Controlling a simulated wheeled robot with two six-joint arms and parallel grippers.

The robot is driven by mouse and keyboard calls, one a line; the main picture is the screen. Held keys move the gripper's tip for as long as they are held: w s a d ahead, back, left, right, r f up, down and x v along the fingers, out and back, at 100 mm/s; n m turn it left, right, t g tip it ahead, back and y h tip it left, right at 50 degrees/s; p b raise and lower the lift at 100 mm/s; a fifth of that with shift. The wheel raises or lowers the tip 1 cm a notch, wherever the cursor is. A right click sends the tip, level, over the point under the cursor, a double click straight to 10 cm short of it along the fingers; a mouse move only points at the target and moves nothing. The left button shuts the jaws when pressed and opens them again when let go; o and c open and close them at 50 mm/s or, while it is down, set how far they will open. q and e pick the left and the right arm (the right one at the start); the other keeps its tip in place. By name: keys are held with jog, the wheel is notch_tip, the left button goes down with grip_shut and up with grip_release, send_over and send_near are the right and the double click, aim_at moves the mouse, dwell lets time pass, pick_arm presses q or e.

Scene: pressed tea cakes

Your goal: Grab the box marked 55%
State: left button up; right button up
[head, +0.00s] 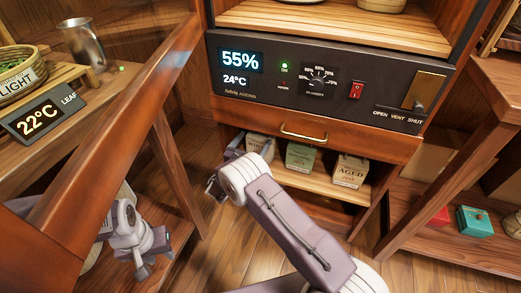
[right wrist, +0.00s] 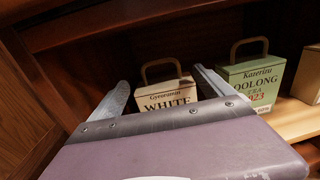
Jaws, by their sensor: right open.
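A cream box labelled WHITE (right wrist: 172,97), with a brown handle, stands on the low shelf; it also shows in the head view (head: 259,146). My right gripper (right wrist: 160,77) is open, with one finger on each side of this box in the right wrist view, and nothing is gripped. In the head view my right gripper (head: 223,166) is at the shelf's left end. A green OOLONG box (head: 299,157) and a cream AGED box (head: 350,170) stand to the right. I cannot read 55% on any box. My left gripper (head: 147,266) hangs low at left, its jaws unclear.
The dark panel (head: 365,112) above reads 55% and 24°C on its display (head: 240,60). A drawer with a brass handle (head: 303,133) is above the boxes. A teal box (head: 474,222) sits on the right shelf.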

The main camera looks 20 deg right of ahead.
aim_at(259, 138)
jog(key=b+x, duration=0.2)
jog(key=x, duration=0.1)
jog(key=b+x, duration=0.1)
jog(key=shift+w+d+f, duration=0.15)
jog(key=shift+d+f, duration=0.05)
jog(key=shift+f, duration=0.05)
jog(key=shift+w+d+r, duration=0.15)
jog(key=shift+r, duration=0.1)
